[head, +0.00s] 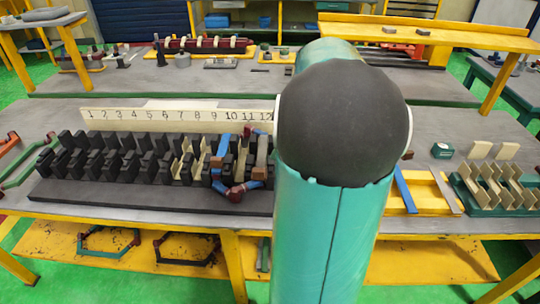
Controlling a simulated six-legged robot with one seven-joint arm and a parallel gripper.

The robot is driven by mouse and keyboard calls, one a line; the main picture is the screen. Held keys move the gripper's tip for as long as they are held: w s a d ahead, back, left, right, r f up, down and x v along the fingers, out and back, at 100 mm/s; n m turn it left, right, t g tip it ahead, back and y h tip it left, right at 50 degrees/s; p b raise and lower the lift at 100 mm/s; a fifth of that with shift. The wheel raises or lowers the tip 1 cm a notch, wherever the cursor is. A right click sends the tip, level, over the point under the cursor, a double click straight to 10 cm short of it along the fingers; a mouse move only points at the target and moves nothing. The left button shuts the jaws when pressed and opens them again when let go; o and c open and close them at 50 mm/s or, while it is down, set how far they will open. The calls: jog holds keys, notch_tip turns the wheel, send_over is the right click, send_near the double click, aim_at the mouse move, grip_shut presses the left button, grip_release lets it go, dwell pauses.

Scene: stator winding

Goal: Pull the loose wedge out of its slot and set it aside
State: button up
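The stator (130,200) is a long dark block with rows of black teeth, on the grey bench left of my arm. Cream strips (186,167) stand in several slots right of its middle. A blue coil with dark red ends (236,190) sits at its right end, under numbers 10 to 12. A brown upright piece (262,152) stands beside it, close to my arm. I cannot tell which piece is the loose wedge. My arm fills the middle right and hides the stator's right end. My gripper does not show.
A cream number board (160,115) stands behind the stator. To the right are a yellow tray (425,190) with a blue strip and a grey strip, a green rack (490,208) of cream plates, and a small green box (442,151). Coils lie on the yellow lower shelf (60,245).

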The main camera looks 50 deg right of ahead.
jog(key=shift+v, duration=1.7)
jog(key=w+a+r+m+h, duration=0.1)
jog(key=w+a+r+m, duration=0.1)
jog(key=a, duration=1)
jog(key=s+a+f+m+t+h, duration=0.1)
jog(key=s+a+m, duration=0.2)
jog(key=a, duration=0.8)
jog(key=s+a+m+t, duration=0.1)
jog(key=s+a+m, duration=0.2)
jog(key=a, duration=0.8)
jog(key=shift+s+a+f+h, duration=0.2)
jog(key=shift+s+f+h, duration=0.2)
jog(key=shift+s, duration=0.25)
